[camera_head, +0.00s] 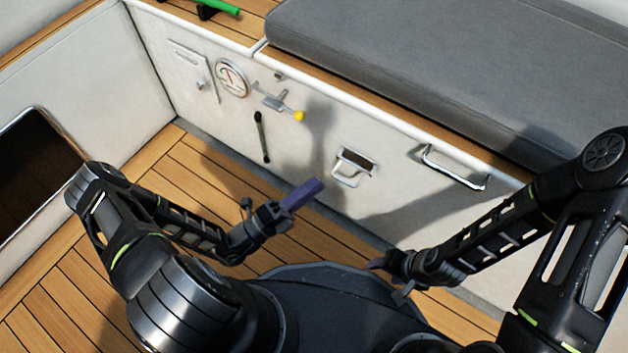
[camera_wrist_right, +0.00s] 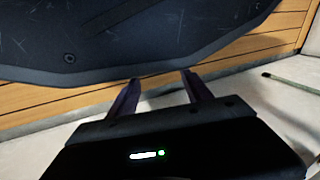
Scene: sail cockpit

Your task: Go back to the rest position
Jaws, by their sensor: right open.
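My left gripper (camera_head: 303,193) is at the centre of the head view, in front of the white cockpit wall. Its purple fingers look close together, and I cannot tell whether they are apart. My right gripper (camera_head: 388,272) is low in the head view, close to the front of my own dark body. In the right wrist view its two purple fingers (camera_wrist_right: 163,92) stand apart with nothing between them. My dark base fills the top of that view, beyond the fingertips.
The white wall carries a gauge (camera_head: 232,78), a yellow-knobbed lever (camera_head: 298,116), a black handle (camera_head: 262,137), a latch (camera_head: 351,166) and a metal grab rail (camera_head: 455,168). A grey cushion (camera_head: 440,60) lies on the bench above. A green-handled object (camera_head: 222,6) lies at the top. Wooden floor (camera_head: 60,300) is open at the left.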

